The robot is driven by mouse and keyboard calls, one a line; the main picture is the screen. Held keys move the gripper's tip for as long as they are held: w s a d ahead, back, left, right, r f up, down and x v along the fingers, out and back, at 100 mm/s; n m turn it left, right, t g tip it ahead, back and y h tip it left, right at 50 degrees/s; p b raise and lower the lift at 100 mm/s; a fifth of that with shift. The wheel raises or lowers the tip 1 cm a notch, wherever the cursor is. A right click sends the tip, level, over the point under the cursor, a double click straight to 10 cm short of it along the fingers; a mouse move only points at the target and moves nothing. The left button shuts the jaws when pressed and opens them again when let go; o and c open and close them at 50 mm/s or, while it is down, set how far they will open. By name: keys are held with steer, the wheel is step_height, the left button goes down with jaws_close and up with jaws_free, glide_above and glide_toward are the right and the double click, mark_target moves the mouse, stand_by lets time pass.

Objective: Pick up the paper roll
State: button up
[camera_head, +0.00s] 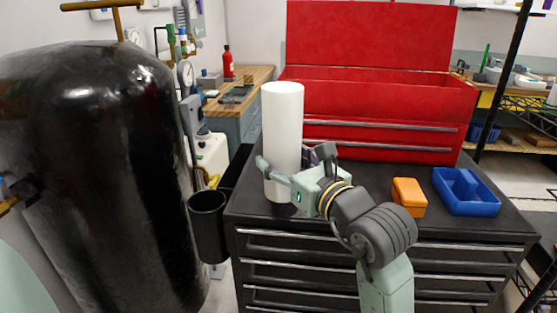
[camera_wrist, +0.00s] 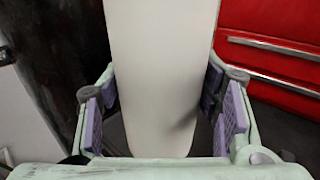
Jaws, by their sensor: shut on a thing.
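The paper roll (camera_head: 284,125) is a tall white cylinder, upright at the left side of the black cabinet top. In the wrist view the roll (camera_wrist: 160,75) fills the middle, between the two purple finger pads. My gripper (camera_head: 284,180) is shut on its lower part, with a finger on either side. In the wrist view my gripper (camera_wrist: 165,108) has its pads against or very close to the roll's sides. I cannot tell whether the roll's bottom rests on the cabinet or is slightly above it.
A red toolbox (camera_head: 380,105) with its lid up stands behind. An orange box (camera_head: 409,197) and a blue tray (camera_head: 467,209) lie to the right on the black cabinet (camera_head: 375,236). A black cup (camera_head: 208,222) hangs at its left side. A large black tank (camera_head: 90,170) stands at left.

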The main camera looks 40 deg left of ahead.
steer(key=s+d+b, duration=0.1)
steer(key=s+d, duration=0.1)
steer(key=s+d+b, duration=0.2)
steer(key=d, duration=0.1)
steer(key=shift+s+f+b, duration=0.1)
steer(key=shift+b, duration=0.2)
steer(key=shift+s+d+b, duration=0.5)
steer(key=shift+b, duration=0.65)
steer(key=shift+s+d+r+b, duration=0.3)
steer(key=shift+s+d+b, duration=0.1)
steer(key=shift+s+d, duration=0.1)
steer(key=shift+s+d+r+b, duration=0.3)
steer(key=shift+s+d+b, duration=0.05)
steer(key=shift+d, duration=0.15)
steer(key=shift+d, duration=0.1)
